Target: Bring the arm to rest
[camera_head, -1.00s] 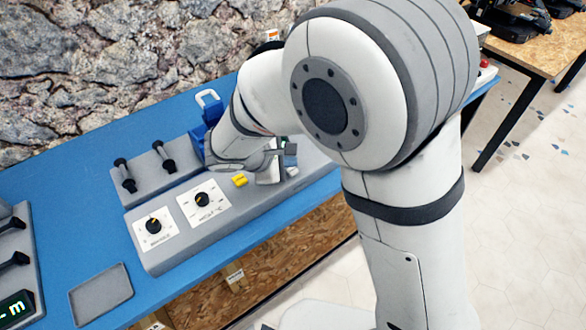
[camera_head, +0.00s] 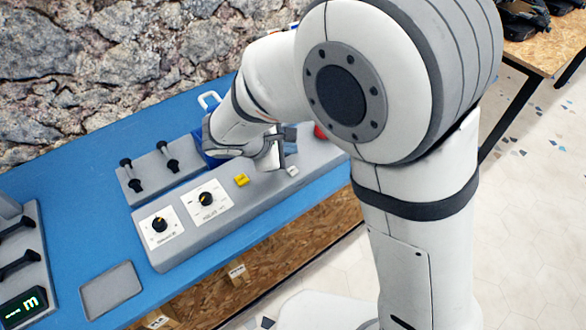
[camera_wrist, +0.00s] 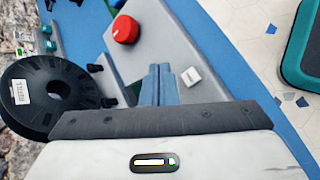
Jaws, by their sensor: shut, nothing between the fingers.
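My gripper (camera_wrist: 160,84) is shut and empty in the wrist view, its two fingertips together above the grey control panel (camera_wrist: 150,40). A white switch (camera_wrist: 191,77) lies just right of the fingertips, and a red knob (camera_wrist: 125,29) sits beyond them to the left. In the head view my arm reaches in from the right, and my gripper (camera_head: 285,150) hangs over the right part of the panel. The white switch (camera_head: 292,171) is beside it; the red knob (camera_head: 320,132) is partly hidden behind my arm. I cannot tell whether the fingertips touch the panel.
The panel also carries a yellow switch (camera_head: 241,180) and dials (camera_head: 207,198). Black levers (camera_head: 168,155) stand behind it. A grey tray (camera_head: 111,291) lies on the blue table (camera_head: 75,225). A black spool (camera_wrist: 42,97) is close at left in the wrist view. A rock wall stands behind.

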